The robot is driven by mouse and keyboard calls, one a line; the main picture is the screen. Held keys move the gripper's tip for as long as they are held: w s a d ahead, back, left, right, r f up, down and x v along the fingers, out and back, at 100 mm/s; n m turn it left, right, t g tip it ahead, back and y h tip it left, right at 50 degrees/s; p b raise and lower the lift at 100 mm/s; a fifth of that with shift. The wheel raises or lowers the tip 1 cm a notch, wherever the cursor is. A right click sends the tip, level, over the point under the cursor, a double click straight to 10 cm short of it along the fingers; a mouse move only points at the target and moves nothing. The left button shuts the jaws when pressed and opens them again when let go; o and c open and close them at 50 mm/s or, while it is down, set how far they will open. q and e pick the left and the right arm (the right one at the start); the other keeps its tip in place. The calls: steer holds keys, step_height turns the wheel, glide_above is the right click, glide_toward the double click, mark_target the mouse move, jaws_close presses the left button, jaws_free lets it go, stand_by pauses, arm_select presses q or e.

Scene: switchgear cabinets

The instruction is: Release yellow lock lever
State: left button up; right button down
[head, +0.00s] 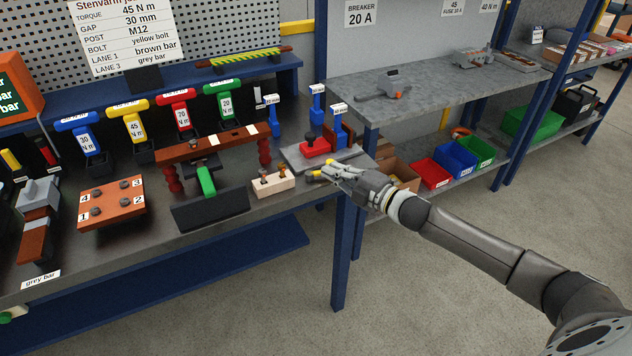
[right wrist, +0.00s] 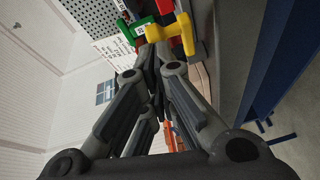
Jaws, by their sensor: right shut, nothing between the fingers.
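The yellow lock lever (head: 316,177) shows as a small yellow piece at the front of a grey fixture plate (head: 352,157) on the bench's right end. In the right wrist view a yellow lever-like part (right wrist: 186,34) stands just beyond the fingertips. My right gripper (head: 328,172) is shut and empty, with its tips at the yellow lever, partly covering it; I cannot tell whether they touch. In the right wrist view my gripper's fingers (right wrist: 152,62) come together below the yellow part. A red block (head: 315,146) sits on the plate behind. My left gripper is out of view.
Blue-handled tools (head: 317,103) stand behind the fixture. A light wooden block (head: 273,184) with pegs lies left of my gripper. A dark red frame (head: 212,147) and coloured T-handles (head: 178,97) are further left. A blue shelf post (head: 358,232) is close to my right gripper.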

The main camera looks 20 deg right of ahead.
steer(key=shift+w+d+r, duration=0.1)
steer(key=shift+w, duration=0.05)
steer(key=shift+w+d, duration=0.4)
stand_by(0.4)
